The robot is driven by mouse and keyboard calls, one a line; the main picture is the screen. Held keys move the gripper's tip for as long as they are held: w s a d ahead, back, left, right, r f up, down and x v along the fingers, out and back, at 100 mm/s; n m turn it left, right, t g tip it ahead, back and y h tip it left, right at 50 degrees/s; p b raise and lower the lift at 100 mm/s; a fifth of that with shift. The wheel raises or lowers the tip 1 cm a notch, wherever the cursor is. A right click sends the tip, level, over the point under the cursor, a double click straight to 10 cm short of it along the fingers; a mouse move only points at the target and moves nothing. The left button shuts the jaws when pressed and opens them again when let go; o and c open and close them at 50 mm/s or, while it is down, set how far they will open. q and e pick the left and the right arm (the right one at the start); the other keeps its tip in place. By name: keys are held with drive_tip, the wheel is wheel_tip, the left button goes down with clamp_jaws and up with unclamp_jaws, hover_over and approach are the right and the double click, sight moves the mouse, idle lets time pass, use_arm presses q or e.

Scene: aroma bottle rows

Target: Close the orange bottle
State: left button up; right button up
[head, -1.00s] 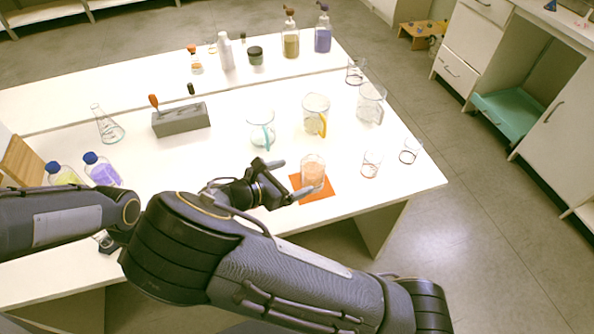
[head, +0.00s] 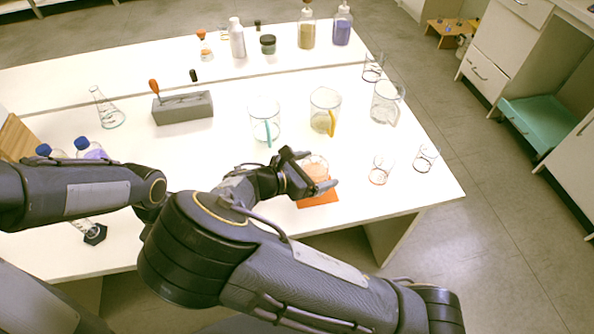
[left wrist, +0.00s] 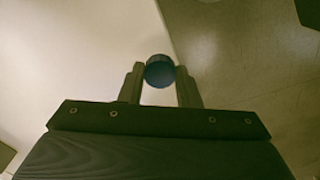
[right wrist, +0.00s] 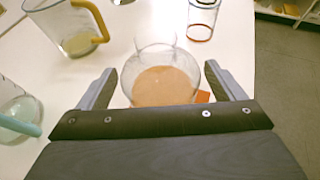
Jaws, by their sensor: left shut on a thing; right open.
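An open clear glass vessel with orange contents (head: 317,165) stands on an orange mat (head: 318,200) near the table's front right. In the right wrist view the orange vessel (right wrist: 162,86) lies between my open fingers, with a gap visible on each side. My right gripper (head: 313,171) is at the vessel and hides part of it in the head view. My left gripper (left wrist: 160,76) is shut on a dark blue round cap-like thing (left wrist: 160,71). My left gripper is hidden in the head view.
Handled beakers (head: 264,120) (head: 325,110) (head: 386,102) stand behind the vessel. Small glasses (head: 380,170) (head: 425,158) stand to its right. A grey rack (head: 183,107) and blue-capped bottles (head: 88,149) are left. A dark-based glass cylinder (head: 94,235) is near the front edge.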

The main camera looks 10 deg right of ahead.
use_arm(q)
drive_tip(key=shift+d, duration=0.2)
use_arm(e)
drive_tip(key=shift+d, duration=0.15)
use_arm(q)
drive_tip(key=shift+s+a, duration=0.1)
drive_tip(key=shift+a, duration=0.15)
use_arm(e)
drive_tip(key=shift+s+a, duration=0.1)
drive_tip(key=shift+a, duration=0.1)
use_arm(q)
drive_tip(key=shift+d, duration=0.1)
use_arm(e)
drive_tip(key=shift+d, duration=0.1)
drive_tip(key=shift+c, duration=1)
drive_tip(key=c, duration=1.1)
drive_tip(key=shift+r, duration=0.15)
drive_tip(key=shift+c, duration=0.2)
